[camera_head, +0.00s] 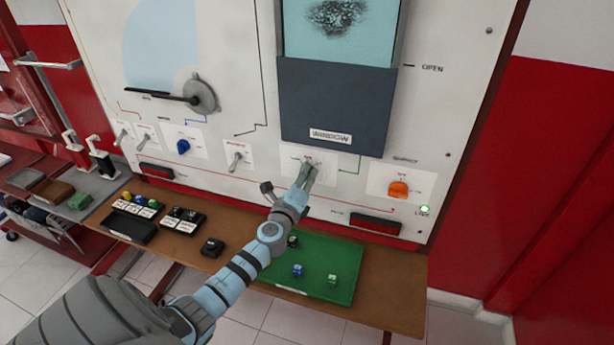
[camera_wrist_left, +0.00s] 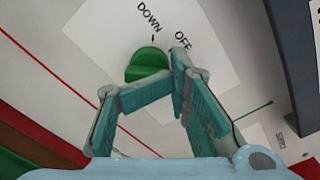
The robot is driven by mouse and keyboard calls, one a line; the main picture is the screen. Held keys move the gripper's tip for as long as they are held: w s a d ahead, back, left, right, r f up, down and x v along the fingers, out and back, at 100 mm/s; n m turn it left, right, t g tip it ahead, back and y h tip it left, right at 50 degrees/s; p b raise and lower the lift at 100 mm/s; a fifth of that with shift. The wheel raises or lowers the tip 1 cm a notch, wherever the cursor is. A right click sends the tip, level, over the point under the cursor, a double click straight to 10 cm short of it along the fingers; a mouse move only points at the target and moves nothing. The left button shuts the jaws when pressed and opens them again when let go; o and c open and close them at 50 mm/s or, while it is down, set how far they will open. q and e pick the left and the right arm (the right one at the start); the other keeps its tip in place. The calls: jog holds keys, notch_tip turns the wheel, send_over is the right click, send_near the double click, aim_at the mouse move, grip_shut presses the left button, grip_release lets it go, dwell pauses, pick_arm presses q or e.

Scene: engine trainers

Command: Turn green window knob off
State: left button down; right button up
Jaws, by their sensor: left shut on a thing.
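The green window knob (camera_wrist_left: 147,65) shows in the left wrist view on a white label with the words DOWN and OFF. Its upper end lies near the DOWN tick, with OFF to the right. My left gripper (camera_wrist_left: 174,80) has its fingertips at the knob and is shut on it, the fingers covering its lower right part. In the head view my left gripper (camera_head: 309,172) is at the panel below the dark WINDOW shutter (camera_head: 335,105) and hides the knob. My right gripper is not in view.
An orange knob (camera_head: 398,189) and a green LIVE lamp (camera_head: 424,209) are to the right. A blue knob (camera_head: 183,147) and several toggle switches are to the left. Below, a brown shelf (camera_head: 390,290) holds a green tray (camera_head: 340,262) and small dark blocks.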

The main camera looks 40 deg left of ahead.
pick_arm(q)
jog(key=shift+s+a+f, duration=0.15)
jog(key=shift+a+f, duration=0.05)
jog(key=shift+f, duration=0.25)
jog(key=c, duration=1.7)
grip_release()
jog(key=shift+a, duration=0.1)
jog(key=o, duration=0.6)
jog(key=shift+a, duration=0.35)
jog(key=shift+o, duration=0.2)
jog(key=shift+d+r, duration=0.15)
jog(key=shift+d, duration=0.1)
jog(key=v, duration=1.6)
jog(key=shift+s+p, duration=0.2)
jog(key=shift+p, duration=0.15)
